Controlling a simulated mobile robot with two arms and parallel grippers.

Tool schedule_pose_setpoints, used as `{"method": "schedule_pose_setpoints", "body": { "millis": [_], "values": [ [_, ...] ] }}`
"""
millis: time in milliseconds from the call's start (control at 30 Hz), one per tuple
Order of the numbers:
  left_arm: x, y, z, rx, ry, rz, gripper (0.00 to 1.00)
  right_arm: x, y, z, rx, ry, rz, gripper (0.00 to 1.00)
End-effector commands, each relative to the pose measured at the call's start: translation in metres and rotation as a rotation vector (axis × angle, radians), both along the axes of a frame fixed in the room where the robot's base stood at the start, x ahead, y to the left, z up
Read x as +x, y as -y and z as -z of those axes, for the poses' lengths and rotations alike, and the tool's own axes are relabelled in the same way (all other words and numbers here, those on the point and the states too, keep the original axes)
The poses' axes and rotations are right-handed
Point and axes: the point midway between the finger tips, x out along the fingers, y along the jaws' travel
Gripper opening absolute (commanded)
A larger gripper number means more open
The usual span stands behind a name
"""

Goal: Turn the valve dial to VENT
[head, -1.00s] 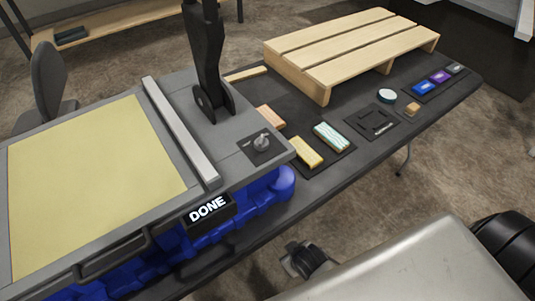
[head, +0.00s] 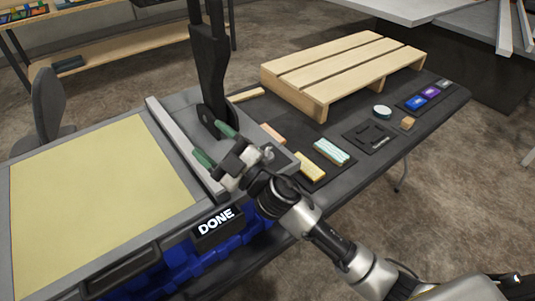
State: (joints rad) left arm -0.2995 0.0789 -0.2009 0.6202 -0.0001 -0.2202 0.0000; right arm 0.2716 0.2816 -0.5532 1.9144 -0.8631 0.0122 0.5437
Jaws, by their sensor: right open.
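The valve dial (head: 268,153) is a small grey knob on a dark plate at the right end of the grey console top. My right gripper partly covers it, and its pointer and labels cannot be read. My right gripper (head: 214,144) is open, its two green-tipped fingers spread over the console and pointing up and left, past the dial. The dial is not between the fingers; it shows just right of the gripper's body. Whether the gripper touches it cannot be told. My left gripper is not in view.
A grey bar (head: 185,150) and a black upright post (head: 207,60) stand near the fingers. A sign reading DONE (head: 216,221) is on the console's front. Several small blocks, a round white item (head: 382,112) and a wooden pallet (head: 345,75) occupy the dark table to the right.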

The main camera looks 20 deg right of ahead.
Motion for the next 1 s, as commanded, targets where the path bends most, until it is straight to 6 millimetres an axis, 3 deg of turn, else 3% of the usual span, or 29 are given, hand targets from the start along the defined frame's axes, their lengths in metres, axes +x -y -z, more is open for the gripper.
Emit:
{"method": "schedule_pose_setpoints", "body": {
  "millis": [33, 133, 200, 300, 367, 500, 700, 833, 1000],
  "values": [
    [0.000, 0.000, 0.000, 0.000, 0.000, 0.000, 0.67, 0.000, -0.022, -0.013, -0.092, 0.107, -0.118, 0.64],
    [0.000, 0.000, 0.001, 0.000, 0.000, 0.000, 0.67, -0.010, -0.058, -0.015, -0.310, 0.254, -0.363, 0.64],
    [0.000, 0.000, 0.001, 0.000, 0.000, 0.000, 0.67, -0.014, -0.073, -0.005, -0.497, 0.314, -0.522, 0.64],
    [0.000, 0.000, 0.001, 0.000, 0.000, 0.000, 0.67, -0.010, -0.073, 0.021, -0.805, 0.323, -0.718, 0.64],
    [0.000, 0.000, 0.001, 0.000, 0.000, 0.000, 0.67, -0.001, -0.060, 0.036, -1.008, 0.285, -0.810, 0.64],
    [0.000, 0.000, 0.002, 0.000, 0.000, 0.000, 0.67, 0.030, 0.001, 0.058, -1.476, 0.064, -0.919, 0.64],
    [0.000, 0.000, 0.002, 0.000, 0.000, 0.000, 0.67, 0.063, 0.097, 0.040, -1.902, -0.340, -0.866, 0.64],
    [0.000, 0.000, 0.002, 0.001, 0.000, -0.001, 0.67, 0.068, 0.126, 0.027, -2.000, -0.485, -0.824, 0.64],
    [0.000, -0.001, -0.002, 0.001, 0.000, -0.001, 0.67, 0.068, 0.131, 0.037, -2.016, -0.518, -0.818, 0.64]
  ]
}}
